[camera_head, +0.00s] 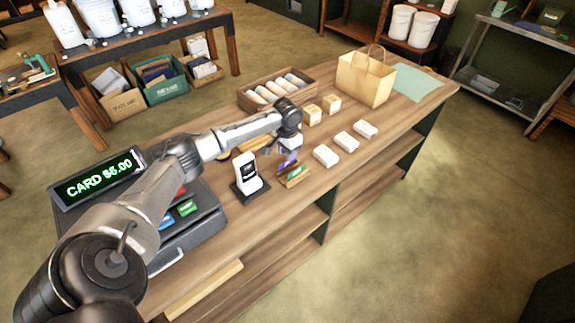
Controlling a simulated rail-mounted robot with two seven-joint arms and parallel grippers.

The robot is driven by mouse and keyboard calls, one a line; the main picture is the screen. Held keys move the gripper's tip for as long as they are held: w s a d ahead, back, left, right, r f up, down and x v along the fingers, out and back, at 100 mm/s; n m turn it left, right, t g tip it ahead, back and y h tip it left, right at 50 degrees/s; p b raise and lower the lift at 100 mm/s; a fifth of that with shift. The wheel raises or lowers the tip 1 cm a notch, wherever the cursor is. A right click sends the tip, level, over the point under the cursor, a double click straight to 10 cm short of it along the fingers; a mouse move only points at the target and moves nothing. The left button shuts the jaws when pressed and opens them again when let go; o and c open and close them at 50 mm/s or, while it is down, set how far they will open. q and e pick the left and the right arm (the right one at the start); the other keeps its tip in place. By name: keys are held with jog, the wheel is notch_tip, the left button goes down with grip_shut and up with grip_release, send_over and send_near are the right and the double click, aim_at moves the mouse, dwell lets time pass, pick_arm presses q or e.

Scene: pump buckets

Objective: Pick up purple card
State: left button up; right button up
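The purple card (290,160) shows as a small patch of purple just below my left gripper (289,149), above a small wooden holder (294,181) on the counter. A green card (296,171) is in the holder. My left arm reaches in from the lower left over the register. The gripper's fingers are at the purple card's upper part and hide some of it. They are too small to tell whether they are open or shut on it. My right gripper is not in view.
A white card terminal (248,175) stands left of the holder, beside the register with its "CARD $5.00" display (98,178). White blocks (327,156), small wooden boxes (312,114), a tray of rolls (277,90) and a paper bag (365,77) stand on the counter (300,210). The front strip is clear.

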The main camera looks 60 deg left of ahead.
aim_at(287, 165)
pick_arm(q)
jog(key=shift+f, duration=2.6)
grip_shut()
